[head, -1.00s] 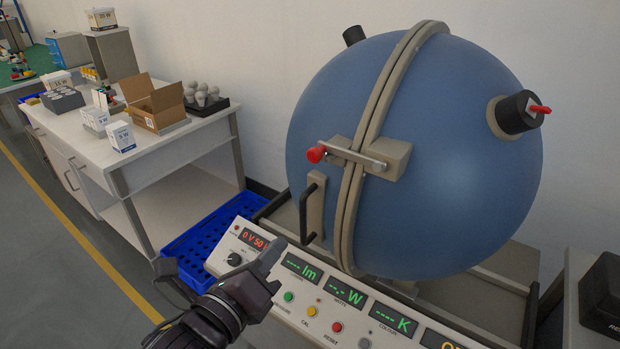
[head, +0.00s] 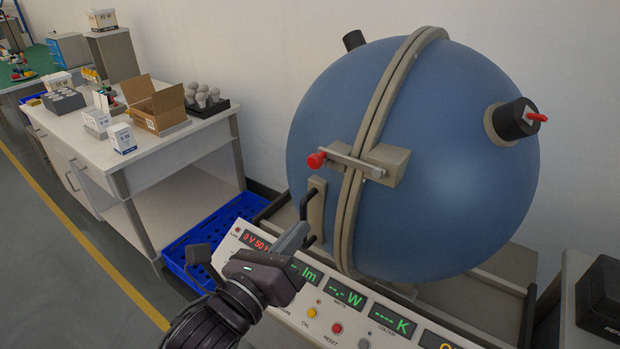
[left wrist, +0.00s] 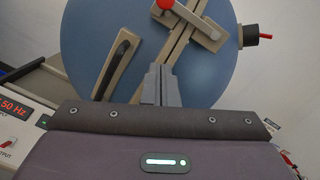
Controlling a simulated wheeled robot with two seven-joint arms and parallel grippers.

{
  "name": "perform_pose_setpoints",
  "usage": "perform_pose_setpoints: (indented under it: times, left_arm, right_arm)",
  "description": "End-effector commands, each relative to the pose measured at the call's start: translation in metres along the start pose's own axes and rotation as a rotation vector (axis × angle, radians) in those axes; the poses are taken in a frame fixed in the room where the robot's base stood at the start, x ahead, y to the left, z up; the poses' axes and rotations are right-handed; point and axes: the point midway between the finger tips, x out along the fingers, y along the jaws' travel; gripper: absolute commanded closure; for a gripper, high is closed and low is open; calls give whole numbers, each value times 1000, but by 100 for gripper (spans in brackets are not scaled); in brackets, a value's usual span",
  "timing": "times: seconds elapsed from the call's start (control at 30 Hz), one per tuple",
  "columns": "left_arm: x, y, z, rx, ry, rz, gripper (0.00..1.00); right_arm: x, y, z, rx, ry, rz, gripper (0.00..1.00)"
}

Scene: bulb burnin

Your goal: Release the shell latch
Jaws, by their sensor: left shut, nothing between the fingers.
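The shell latch is a beige bar (head: 352,163) with a red knob (head: 316,160), lying across the seam band of the blue sphere (head: 450,150). It also shows in the left wrist view (left wrist: 188,18), with its red knob (left wrist: 165,4) at the top edge. A dark handle (head: 307,215) sits on the sphere below the knob. My left gripper (head: 305,232) is shut and empty, below the latch and close to the handle in the head view. In the left wrist view its fingertips (left wrist: 161,70) point up toward the sphere, below the latch. My right gripper is not in view.
A control panel (head: 300,318) with displays and buttons lies below the sphere. A white bench (head: 190,135) at left bears an open carton (head: 155,105) and a tray of bulbs (head: 205,100). A blue crate (head: 190,250) stands between. A black case (head: 600,295) is at right.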

Motion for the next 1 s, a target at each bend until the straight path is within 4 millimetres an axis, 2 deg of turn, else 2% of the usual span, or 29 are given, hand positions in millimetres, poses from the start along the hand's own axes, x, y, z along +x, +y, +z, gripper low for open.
perform_pose_setpoints:
  times: [0.03,0.3,0.4,0.53,1.0]
  left_arm:
    - [13,-2,6,-3,-3,1,100]
    - [70,-3,5,-3,-1,0,100]
    - [72,-3,23,0,-1,1,100]
    - [75,-2,35,0,0,1,100]
    - [76,0,39,-1,0,0,100]
  right_arm:
    - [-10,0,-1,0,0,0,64]
    - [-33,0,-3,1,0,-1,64]
    - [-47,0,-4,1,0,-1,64]
    - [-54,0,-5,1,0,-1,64]
    - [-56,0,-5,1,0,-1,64]
